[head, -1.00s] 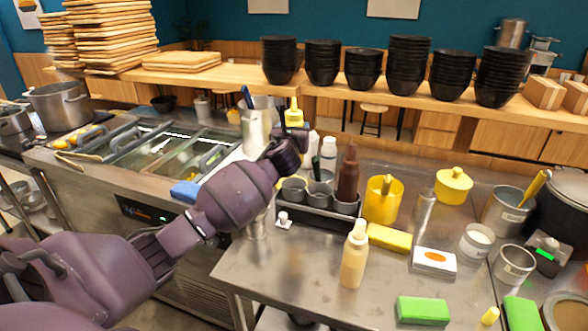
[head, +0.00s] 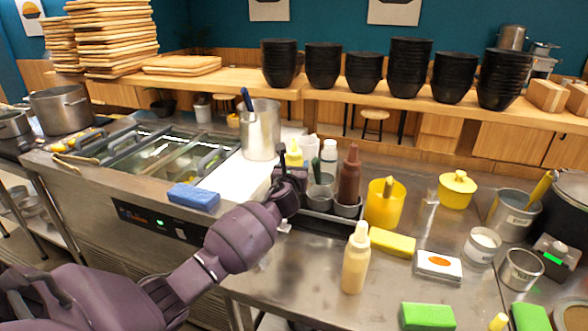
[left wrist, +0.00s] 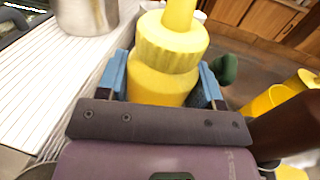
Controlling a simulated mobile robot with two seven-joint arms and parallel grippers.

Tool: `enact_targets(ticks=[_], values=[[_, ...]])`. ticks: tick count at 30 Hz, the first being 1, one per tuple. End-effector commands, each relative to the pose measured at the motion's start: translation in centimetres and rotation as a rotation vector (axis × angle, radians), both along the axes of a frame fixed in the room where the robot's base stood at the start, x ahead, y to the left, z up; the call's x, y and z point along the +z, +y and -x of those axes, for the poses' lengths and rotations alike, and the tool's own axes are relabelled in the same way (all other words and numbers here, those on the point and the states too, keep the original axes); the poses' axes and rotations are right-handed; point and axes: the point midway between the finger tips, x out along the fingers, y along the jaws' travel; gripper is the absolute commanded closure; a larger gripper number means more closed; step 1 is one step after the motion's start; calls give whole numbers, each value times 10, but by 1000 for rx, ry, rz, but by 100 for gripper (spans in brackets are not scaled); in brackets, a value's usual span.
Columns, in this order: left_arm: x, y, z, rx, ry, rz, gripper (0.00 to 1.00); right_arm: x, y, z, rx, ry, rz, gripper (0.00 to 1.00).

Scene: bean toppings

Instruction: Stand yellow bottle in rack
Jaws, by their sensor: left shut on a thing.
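The yellow bottle (head: 294,155) is upright in my left gripper (head: 291,174). In the left wrist view the bottle (left wrist: 165,60) sits between the two blue finger pads, its ribbed cap and nozzle up. The rack (head: 322,216) is a dark tray with metal cups on the steel counter. The gripper and bottle are over or beside its left end; the bottle's lower part is hidden, so I cannot tell whether it touches the rack. A brown bottle (head: 349,182) stands in the rack's right part. My right gripper is out of view.
A pale yellow bottle (head: 355,260) stands on the counter in front of the rack. A yellow container (head: 384,206) and yellow sponge (head: 393,243) are to the right. A tall metal pot (head: 261,130) stands behind left, and a blue sponge (head: 194,197) lies left.

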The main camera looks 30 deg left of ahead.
Motion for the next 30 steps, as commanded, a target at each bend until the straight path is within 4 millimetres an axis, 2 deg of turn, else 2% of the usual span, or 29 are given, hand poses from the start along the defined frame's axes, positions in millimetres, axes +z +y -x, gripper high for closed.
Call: enact_targets(ticks=[7, 8, 9, 10, 20, 26, 30], values=[[0, 0, 0, 0, -2, -1, 50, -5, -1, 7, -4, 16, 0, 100], [-1, 0, 0, 0, 0, 0, 37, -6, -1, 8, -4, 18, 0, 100], [-1, 0, 0, 0, 0, 0, 30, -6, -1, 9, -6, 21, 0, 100], [-1, 0, 0, 0, 0, 0, 29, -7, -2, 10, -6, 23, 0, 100], [2, 0, 1, 0, -1, 0, 29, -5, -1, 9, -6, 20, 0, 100], [2, -9, 21, 0, -1, 0, 29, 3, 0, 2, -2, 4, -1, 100], [3, -20, 44, -1, -1, 0, 29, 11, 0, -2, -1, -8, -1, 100]])
